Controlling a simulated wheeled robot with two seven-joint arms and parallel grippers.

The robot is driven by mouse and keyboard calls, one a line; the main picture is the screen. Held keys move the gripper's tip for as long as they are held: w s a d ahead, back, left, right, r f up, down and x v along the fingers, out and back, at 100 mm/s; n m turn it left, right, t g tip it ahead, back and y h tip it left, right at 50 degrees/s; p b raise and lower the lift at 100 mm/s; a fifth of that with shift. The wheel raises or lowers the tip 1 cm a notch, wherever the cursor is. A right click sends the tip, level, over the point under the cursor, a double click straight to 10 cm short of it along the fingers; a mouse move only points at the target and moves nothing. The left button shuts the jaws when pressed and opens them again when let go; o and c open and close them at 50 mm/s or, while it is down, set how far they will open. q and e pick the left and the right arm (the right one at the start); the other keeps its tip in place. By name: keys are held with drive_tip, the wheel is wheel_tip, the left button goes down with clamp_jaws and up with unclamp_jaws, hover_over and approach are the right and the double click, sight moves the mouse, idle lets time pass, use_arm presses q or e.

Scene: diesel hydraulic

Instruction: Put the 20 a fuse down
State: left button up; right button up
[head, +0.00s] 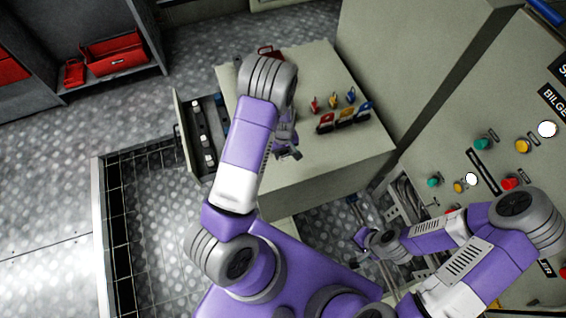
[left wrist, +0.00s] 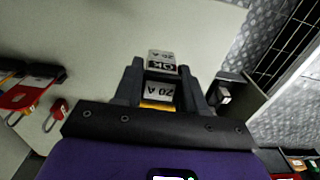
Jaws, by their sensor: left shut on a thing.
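My left gripper (left wrist: 160,88) is shut on the 20 A fuse (left wrist: 158,92), a pale block marked "20 A" with a yellow part below it. A white face marked "OK" and "20 A" (left wrist: 163,63) shows just beyond the fingertips; I cannot tell whether it belongs to the same fuse. In the head view the left gripper (head: 287,152) is over the pale cabinet top (head: 335,165), and my arm hides the fuse. My right gripper (head: 374,242) is low beside the control panel, too small to tell open or shut.
An open drawer (head: 178,120) with several small blocks juts from the cabinet's left side. Padlocks (head: 333,102) and a row of coloured tags (head: 344,117) occupy the cabinet top's far right. A control panel (head: 500,130) stands right. The cabinet top's near part is clear.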

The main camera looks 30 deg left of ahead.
sight(283, 160)
use_arm(q)
wheel_tip(283, 160, down, 6)
drive_tip(key=shift+f+b, duration=0.25)
drive_tip(key=shift+b, duration=0.7)
drive_tip(key=shift+f, duration=0.2)
drive_tip(key=o, duration=1.1)
drive_tip(key=shift+r, duration=0.15)
